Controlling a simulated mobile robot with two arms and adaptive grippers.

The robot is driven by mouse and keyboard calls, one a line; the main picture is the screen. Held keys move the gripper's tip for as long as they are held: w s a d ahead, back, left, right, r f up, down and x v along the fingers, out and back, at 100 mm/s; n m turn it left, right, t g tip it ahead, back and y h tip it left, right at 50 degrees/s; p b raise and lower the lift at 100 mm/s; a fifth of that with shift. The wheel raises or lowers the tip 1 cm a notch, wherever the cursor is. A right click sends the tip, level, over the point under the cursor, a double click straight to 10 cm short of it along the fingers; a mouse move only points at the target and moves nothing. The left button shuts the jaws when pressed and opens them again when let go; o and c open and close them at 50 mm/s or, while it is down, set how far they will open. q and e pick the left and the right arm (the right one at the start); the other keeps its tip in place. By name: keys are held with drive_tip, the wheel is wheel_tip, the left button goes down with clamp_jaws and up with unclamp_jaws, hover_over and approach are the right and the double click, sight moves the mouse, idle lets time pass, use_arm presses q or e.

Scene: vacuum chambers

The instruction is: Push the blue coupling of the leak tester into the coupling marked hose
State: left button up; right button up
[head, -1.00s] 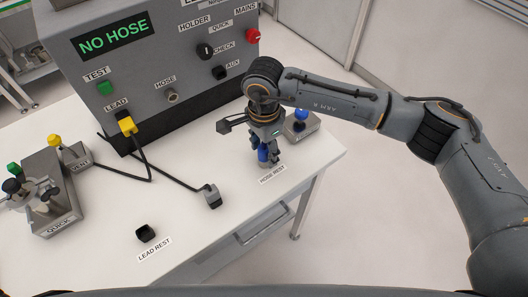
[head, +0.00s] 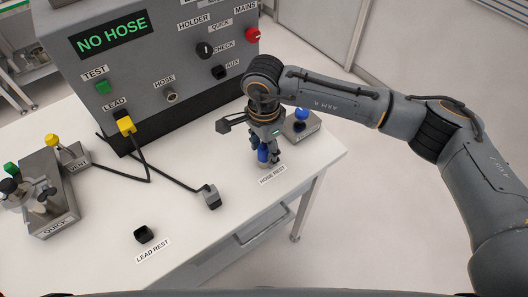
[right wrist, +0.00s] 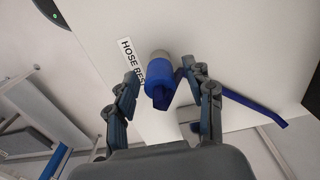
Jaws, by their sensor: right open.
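The blue coupling (head: 263,155) of the leak tester stands at the spot labelled HOSE REST, near the right end of the white bench. In the right wrist view the blue coupling (right wrist: 160,88) has a grey end and a blue hose beside it. My right gripper (head: 266,161) points down at the coupling. Its fingers are open, one on each side of the coupling, in the right wrist view (right wrist: 160,76). I cannot tell whether either finger touches it. The coupling marked HOSE (head: 171,95) is a small metal port on the tester's front, with nothing on it. My left gripper is out of view.
The grey tester (head: 150,60) shows NO HOSE. A yellow plug (head: 126,126) sits at LEAD, its black cable running over the bench to a grey connector (head: 211,197). A grey block with a blue knob (head: 301,114) stands close behind my right gripper. The QUICK fixture (head: 52,215) is left.

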sight(264, 148)
clamp_jaws()
drive_tip(key=shift+r, duration=0.1)
drive_tip(key=shift+w+r, duration=0.1)
drive_tip(key=shift+r, duration=0.35)
drive_tip(key=shift+r+p, duration=0.7)
drive_tip(key=shift+r, duration=1.8)
